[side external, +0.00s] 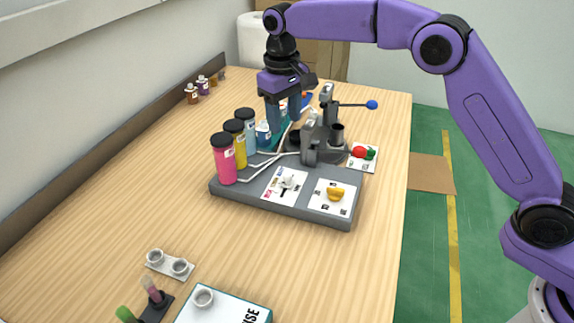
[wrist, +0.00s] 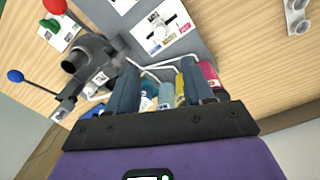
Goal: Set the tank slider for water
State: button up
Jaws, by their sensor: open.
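The likely tank slider, a white handle (side external: 287,183) on a white card with coloured labels, sits on the front of the grey base. It also shows in the wrist view (wrist: 160,29); its setting is too small to read. A pink tank (side external: 223,160), a yellow tank (side external: 237,146) and a light blue tank (side external: 248,132) stand in a row along the base's left side. A bottle with blue contents (side external: 263,134) stands behind them. My gripper (side external: 279,128) points down, open and empty, behind the slider near the tanks. Its fingers (wrist: 160,75) partly hide the tanks in the wrist view.
A yellow knob (side external: 335,193) sits on a card right of the slider. Small bottles (side external: 203,84) line the back left.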

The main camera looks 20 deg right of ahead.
aim_at(288, 173)
jog(key=f, duration=1.6)
jog(key=shift+w+d, duration=0.1)
jog(key=shift+d, duration=0.2)
jog(key=shift+c, duration=0.3)
jog(key=shift+d, duration=0.1)
grip_shut()
